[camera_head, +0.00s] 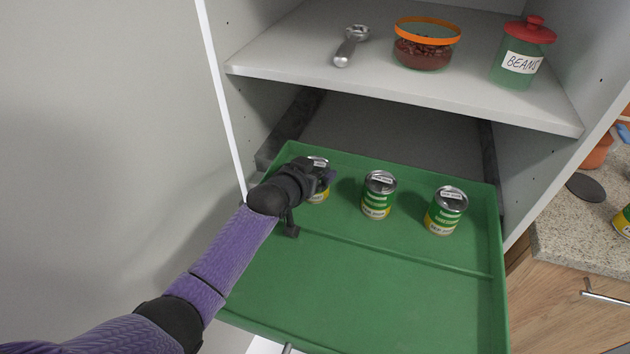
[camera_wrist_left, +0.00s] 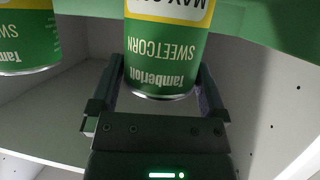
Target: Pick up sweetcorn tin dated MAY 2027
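Three green-and-yellow tins with silver lids stand upright in a row on the green pull-out tray (camera_head: 400,290): a left tin (camera_head: 318,194), a middle tin (camera_head: 378,196) and a right tin (camera_head: 446,212). My left gripper (camera_head: 322,177) is at the left tin and partly covers it. In the left wrist view this tin (camera_wrist_left: 165,55) stands between the two fingers (camera_wrist_left: 160,85), upside down in the picture. The fingers look spread, with a slim gap on one side. My right gripper is not in view.
A shelf (camera_head: 300,60) above the tray holds a metal scoop (camera_head: 350,46), an orange-rimmed bowl (camera_head: 426,50) and a beans jar (camera_head: 521,55). Cabinet walls flank the tray. The tray's front half is clear. A counter (camera_head: 575,235) lies at right. Another tin (camera_wrist_left: 25,40) shows in the wrist view.

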